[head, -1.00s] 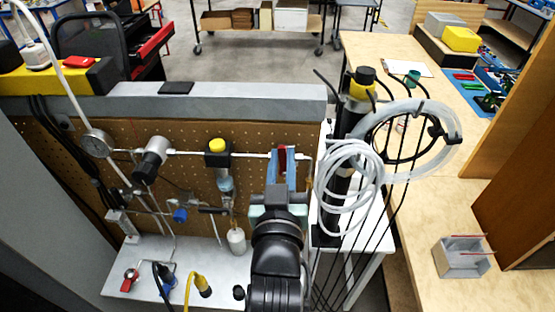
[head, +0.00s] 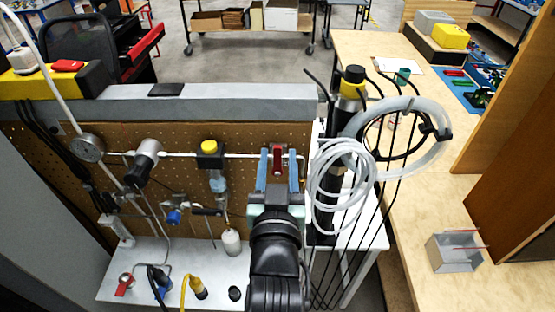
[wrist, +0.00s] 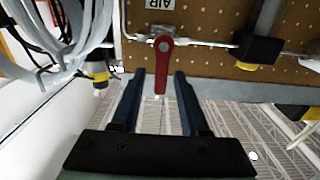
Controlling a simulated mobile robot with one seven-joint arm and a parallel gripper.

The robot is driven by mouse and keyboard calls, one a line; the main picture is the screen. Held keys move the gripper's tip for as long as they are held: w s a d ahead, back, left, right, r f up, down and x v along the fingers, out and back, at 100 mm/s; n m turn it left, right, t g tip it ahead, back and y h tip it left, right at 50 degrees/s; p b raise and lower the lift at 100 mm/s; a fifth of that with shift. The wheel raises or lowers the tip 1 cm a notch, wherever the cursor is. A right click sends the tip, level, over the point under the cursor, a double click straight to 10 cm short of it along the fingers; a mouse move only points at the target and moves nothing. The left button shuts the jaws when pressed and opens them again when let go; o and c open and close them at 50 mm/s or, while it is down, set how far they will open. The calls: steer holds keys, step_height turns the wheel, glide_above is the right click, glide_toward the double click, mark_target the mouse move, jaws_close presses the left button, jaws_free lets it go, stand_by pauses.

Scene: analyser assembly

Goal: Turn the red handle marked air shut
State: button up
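The lever lies across the pipe there. In the head view the red handle (head: 277,160) shows between the blue fingers. My gripper (wrist: 160,72) is open, one finger on each side of the lever's free end, with a gap visible on both sides. Whether the fingers reach the lever in depth I cannot tell.
A gauge (head: 88,148) and a yellow-topped regulator (head: 209,150) sit along the same pipe on the pegboard (head: 120,135). Coiled white hoses (head: 343,185) hang close to the right of my gripper. Another red lever (head: 124,285) is on the low shelf.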

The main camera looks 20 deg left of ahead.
steer(key=shift+s, duration=0.1)
steer(key=b+v, duration=0.1)
steer(key=v, duration=1.1)
steer(key=shift+s+b, duration=0.4)
steer(key=shift+d, duration=0.15)
steer(key=shift+r, duration=0.1)
steer(key=d+r+m+t+h, duration=0.1)
steer(key=d+r+t, duration=0.1)
steer(key=r, duration=1)
steer(key=d+r+m+t+h, duration=0.1)
steer(key=d+r+t+h, duration=0.1)
steer(key=r, duration=1.1)
steer(key=d+r+m+t+h, duration=0.1)
steer(key=d+r+t, duration=0.3)
steer(key=r, duration=0.8)
steer(key=shift+w+d+r+t+h, duration=0.25)
steer(key=shift+t+h, duration=0.25)
steer(key=shift+t, duration=0.5)
